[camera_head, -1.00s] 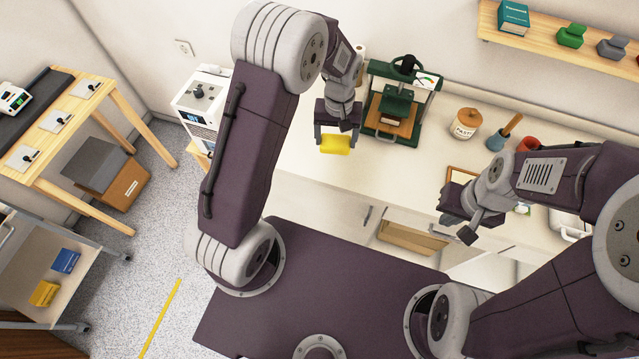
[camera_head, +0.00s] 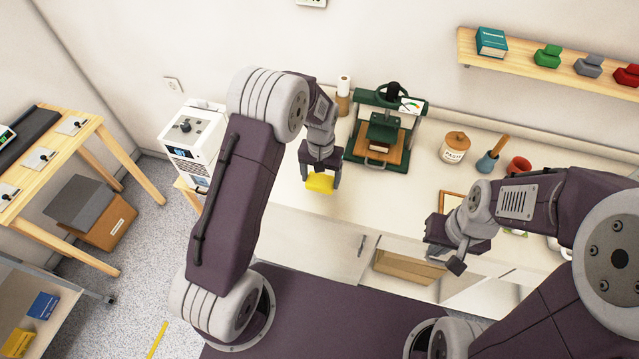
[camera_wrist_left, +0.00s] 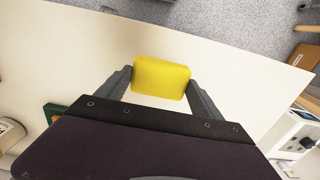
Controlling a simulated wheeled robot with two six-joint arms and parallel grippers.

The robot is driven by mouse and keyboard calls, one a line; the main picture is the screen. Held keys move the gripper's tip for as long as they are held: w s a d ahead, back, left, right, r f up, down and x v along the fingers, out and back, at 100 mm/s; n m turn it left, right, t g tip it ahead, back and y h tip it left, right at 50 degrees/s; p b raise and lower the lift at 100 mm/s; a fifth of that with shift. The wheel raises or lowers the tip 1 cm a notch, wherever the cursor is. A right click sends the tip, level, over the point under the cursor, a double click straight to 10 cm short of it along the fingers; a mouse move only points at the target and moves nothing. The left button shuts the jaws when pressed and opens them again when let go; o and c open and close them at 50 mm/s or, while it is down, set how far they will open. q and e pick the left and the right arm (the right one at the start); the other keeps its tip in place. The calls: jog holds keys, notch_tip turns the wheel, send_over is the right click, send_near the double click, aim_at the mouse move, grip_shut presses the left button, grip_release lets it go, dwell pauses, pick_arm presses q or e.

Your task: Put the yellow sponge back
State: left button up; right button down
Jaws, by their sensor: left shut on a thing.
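The yellow sponge (camera_head: 320,184) is a small block between the fingers of my left gripper (camera_head: 320,180) in the head view. It also shows in the left wrist view (camera_wrist_left: 161,78), where the left gripper (camera_wrist_left: 160,88) is shut on its two sides. The sponge is held over the front part of the pale counter (camera_head: 290,195); its exact height cannot be told. My right gripper (camera_head: 450,245) is over the counter's front edge at the right. Its fingers are seen from an angle that hides whether they are open or shut.
A green press (camera_head: 385,130) stands behind the left gripper. A paste jar (camera_head: 454,147), a blue pot (camera_head: 487,164) and a red cup (camera_head: 518,166) stand to its right. A white machine (camera_head: 193,140) is at the left. An open drawer (camera_head: 405,267) is below the counter.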

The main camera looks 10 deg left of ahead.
aim_at(320, 180)
pick_arm(q)
jog(key=shift+a+f, duration=0.15)
jog(key=shift+a, duration=0.05)
notch_tip(320, 180, down, 4)
jog(key=shift+d+r+p, duration=0.1)
jog(key=shift+r+p, duration=0.05)
jog(key=shift+p, duration=0.2)
jog(key=shift+f, duration=0.25)
jog(key=o, duration=1.3)
